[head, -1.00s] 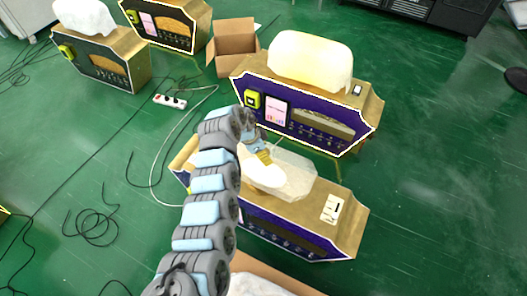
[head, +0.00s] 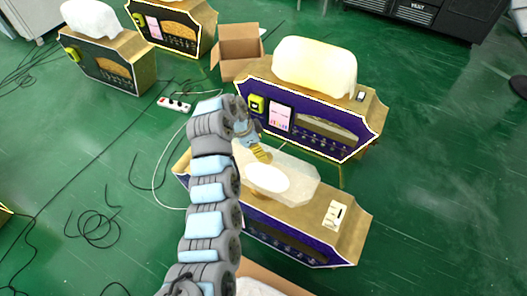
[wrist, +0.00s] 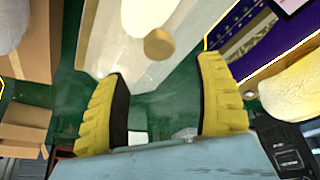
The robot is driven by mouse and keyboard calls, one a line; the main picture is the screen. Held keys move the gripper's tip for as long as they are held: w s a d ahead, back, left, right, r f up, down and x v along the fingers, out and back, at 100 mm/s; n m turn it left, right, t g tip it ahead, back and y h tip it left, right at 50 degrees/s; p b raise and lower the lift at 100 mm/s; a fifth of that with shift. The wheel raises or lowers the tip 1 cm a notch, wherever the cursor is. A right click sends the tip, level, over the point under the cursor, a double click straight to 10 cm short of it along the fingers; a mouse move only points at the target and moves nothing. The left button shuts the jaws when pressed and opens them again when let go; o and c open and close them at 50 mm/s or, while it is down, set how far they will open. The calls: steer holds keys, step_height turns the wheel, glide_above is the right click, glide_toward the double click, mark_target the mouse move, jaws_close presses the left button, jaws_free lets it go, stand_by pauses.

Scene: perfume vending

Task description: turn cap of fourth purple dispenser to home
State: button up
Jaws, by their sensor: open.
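Two purple dispensers with gold casings stand one behind the other in the head view. The nearer dispenser (head: 352,236) has a clear cover (head: 303,186) with a white oval (head: 267,178) on top. The farther dispenser (head: 330,137) carries a cream block-like top (head: 314,66). Which one is the fourth is not marked. My gripper (head: 264,155) is above the back of the nearer one, partly hidden by my arm. In the wrist view my yellow fingers (wrist: 160,105) are wide apart with nothing between them. A round tan knob or cap (wrist: 158,43) lies beyond the fingertips, apart from them.
Two dark dispensers (head: 104,64) (head: 172,24) stand at the upper left. An open cardboard box (head: 238,50) is near them. A power strip (head: 174,104) and loose cables lie on the green floor.

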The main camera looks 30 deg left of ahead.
steer(key=v, duration=0.4)
steer(key=shift+a+r, duration=0.1)
steer(key=shift+r, duration=0.05)
stand_by(0.4)
